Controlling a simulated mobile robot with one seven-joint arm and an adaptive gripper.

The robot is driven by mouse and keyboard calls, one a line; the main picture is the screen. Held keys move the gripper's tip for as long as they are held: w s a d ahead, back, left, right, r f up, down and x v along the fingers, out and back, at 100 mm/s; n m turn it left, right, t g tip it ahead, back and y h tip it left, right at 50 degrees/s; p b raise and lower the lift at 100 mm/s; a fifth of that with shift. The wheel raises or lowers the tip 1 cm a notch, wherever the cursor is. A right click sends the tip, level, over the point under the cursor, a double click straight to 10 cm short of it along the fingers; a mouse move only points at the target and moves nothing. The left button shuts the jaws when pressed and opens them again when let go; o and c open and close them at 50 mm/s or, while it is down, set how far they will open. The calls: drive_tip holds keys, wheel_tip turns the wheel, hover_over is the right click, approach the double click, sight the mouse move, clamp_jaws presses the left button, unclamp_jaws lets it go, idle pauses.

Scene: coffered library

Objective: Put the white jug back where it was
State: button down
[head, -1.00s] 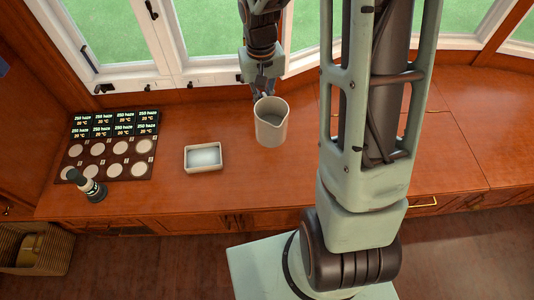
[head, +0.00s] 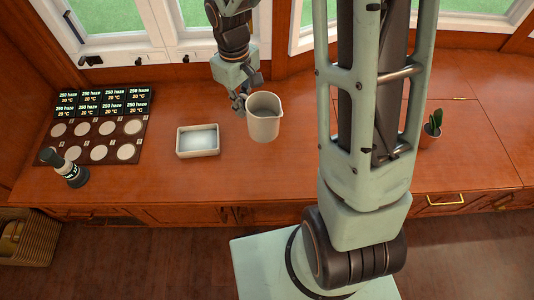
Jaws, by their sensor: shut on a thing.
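The white jug (head: 263,122) is in the head view, just left of my upright arm column. Its open top faces up and its spout points right. My gripper (head: 241,103) is at the jug's left side, shut on it. The exact grip point is partly hidden. I cannot tell whether the jug's base touches the wooden counter (head: 290,180) or hangs a little above it.
A small white rectangular dish (head: 198,153) stands left of the jug. A potted plant (head: 430,130) stands right of my column. Counter in front of the jug is clear.

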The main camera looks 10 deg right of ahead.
drive_tip(key=s+a+f+n+b, duration=0.1)
drive_tip(key=a+f+n+b, duration=0.3)
drive_tip(key=f+b, duration=0.35)
drive_tip(key=s+a+f+n+b, duration=0.2)
drive_tip(key=a+f+n+b, duration=0.2)
drive_tip(key=f+b, duration=0.35)
drive_tip(key=w+d+f+b, duration=0.1)
drive_tip(key=w+d+f, duration=0.1)
drive_tip(key=w+f, duration=0.1)
drive_tip(key=w+d+f+b, duration=0.1)
drive_tip(key=w+d+f, duration=0.2)
drive_tip(key=w+d+f+b, duration=0.1)
drive_tip(key=w+d+f, duration=0.2)
drive_tip(key=shift+w+d+f+b, duration=0.2)
drive_tip(key=shift+w+b, duration=0.1)
drive_tip(key=shift+w, duration=0.1)
drive_tip(key=shift+w+d+f, duration=0.2)
drive_tip(key=shift+d+f, duration=0.05)
drive_tip(key=shift+f, duration=0.1)
drive_tip(key=shift+w+f+b, duration=0.1)
drive_tip(key=shift+f+b, duration=0.6)
drive_tip(key=shift+f, duration=0.95)
drive_tip(key=shift+f, duration=0.1)
drive_tip(key=c, duration=2.5)
unclamp_jaws()
drive_tip(key=o, duration=0.5)
drive_tip(key=shift+c, duration=0.2)
